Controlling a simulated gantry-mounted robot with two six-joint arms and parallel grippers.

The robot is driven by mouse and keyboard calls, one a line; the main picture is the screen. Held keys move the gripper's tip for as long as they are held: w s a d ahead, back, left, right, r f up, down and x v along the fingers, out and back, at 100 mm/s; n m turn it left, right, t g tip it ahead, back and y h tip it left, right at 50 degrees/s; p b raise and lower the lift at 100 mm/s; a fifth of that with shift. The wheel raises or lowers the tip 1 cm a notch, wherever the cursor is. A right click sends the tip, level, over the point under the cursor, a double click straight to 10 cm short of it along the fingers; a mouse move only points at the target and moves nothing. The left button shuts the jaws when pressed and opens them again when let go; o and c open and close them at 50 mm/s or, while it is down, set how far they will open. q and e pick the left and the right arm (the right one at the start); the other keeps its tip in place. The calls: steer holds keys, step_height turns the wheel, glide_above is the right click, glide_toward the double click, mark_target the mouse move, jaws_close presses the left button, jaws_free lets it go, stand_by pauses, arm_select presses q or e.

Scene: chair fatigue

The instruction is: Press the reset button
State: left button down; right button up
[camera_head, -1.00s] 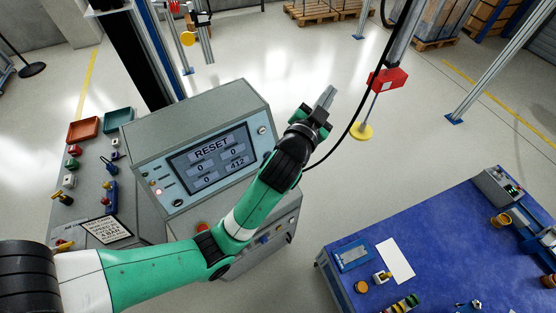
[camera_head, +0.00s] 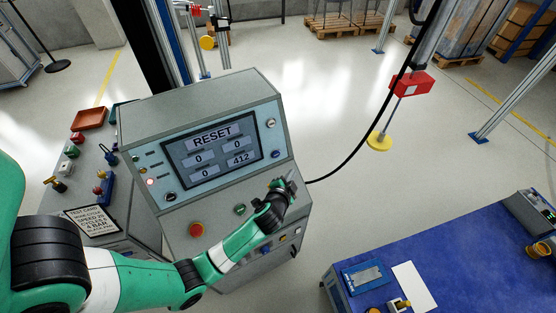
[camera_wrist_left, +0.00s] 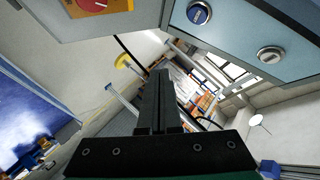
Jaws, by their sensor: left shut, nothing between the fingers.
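The grey console (camera_head: 190,105) has a tilted light-blue panel with a screen (camera_head: 212,156) reading RESET over several number boxes, one showing 412. A blue round control (camera_head: 275,154) and a silver one (camera_head: 271,124) sit right of the screen; they appear in the left wrist view as a blue control (camera_wrist_left: 199,13) and a silver one (camera_wrist_left: 270,54). Which control is the reset button I cannot tell. My left gripper (camera_head: 290,180) is shut and empty, by the console's lower right, below the blue control. Its closed fingers (camera_wrist_left: 159,75) point past the panel, apart from both controls.
A red mushroom button (camera_head: 196,229) and a green button (camera_head: 239,209) are on the lower console front. A black cable (camera_head: 352,150) hangs at the right. A blue-topped table (camera_head: 470,240) stands front right. Open floor lies between console and table.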

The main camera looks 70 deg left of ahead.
mark_target(276, 154)
arm_select(q)
steer(key=shift+a, duration=0.15)
steer(key=shift+a+f, duration=0.1)
steer(key=shift+s+a+f+b, duration=0.15)
steer(key=shift+a+f, duration=0.2)
steer(key=shift+a, duration=1.05)
steer(key=shift+s+a+f+b, duration=0.1)
steer(key=shift+a+f, duration=0.2)
steer(key=shift+a, duration=1.05)
steer(key=shift+s+a+f+b, duration=0.15)
steer(key=shift+a+f, duration=0.2)
steer(key=shift+a, duration=1.05)
steer(key=shift+a+f, duration=0.1)
steer(key=shift+a, duration=0.3)
steer(key=shift+a+f, duration=0.15)
steer(key=shift+a, duration=0.2)
steer(key=shift+d, duration=0.1)
steer(key=shift+d+r, duration=0.25)
steer(key=shift+d, duration=0.4)
